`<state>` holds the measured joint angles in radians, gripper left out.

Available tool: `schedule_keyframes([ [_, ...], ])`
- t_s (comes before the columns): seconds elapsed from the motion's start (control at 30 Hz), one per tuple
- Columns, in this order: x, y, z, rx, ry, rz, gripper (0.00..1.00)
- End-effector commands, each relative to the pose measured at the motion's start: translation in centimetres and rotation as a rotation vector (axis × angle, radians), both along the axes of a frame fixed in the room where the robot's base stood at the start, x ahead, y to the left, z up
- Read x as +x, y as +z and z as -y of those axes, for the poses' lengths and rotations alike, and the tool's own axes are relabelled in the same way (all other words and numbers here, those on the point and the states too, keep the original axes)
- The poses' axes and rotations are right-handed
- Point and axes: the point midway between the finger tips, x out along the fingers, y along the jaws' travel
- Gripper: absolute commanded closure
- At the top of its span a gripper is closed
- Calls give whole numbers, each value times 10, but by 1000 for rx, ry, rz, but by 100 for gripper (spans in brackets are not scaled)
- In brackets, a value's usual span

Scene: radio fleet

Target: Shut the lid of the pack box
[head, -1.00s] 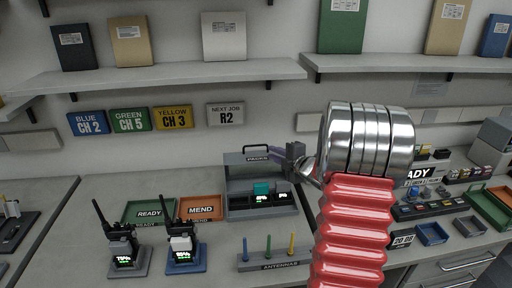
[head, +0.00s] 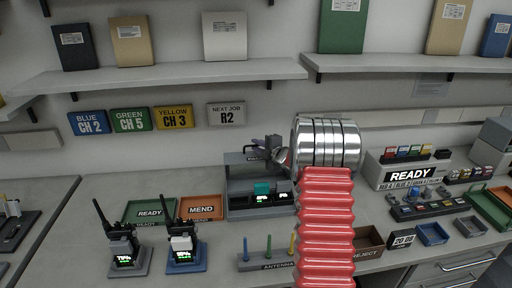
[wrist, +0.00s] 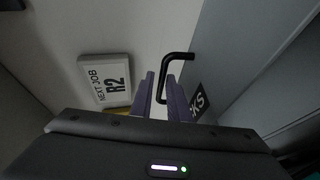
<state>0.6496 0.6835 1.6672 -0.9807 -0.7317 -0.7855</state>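The grey pack box (head: 233,206) stands on the bench against the wall, its lid (head: 236,163) raised upright behind it. Battery packs (head: 262,190) with lit green displays sit inside. My gripper (head: 262,146) is at the lid's upper edge. In the wrist view, the lid (wrist: 232,70) fills the right side, with part of its lettering showing. Its black bar handle (wrist: 180,56) reaches down between the two purple fingers of my gripper (wrist: 161,75). The fingers are apart, with a gap visible around the handle. In the head view the gripper partly hides the handle.
A green READY tray (head: 150,211), an orange MEND tray (head: 201,208) and two radios (head: 122,243) (head: 183,245) stand left of the box. An antenna rack (head: 266,259) is in front. A NEXT JOB R2 sign (head: 226,114) hangs above, below a shelf (head: 160,76).

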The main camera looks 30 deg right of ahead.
Motion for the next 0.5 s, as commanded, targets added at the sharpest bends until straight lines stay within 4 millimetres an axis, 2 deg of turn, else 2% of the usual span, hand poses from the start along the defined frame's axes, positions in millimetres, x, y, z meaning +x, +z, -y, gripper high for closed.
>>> schedule_keyframes([
  [0.33,2,-1,1,1,-1,-1,85],
  [0.5,2,-1,1,0,-2,0,97],
])
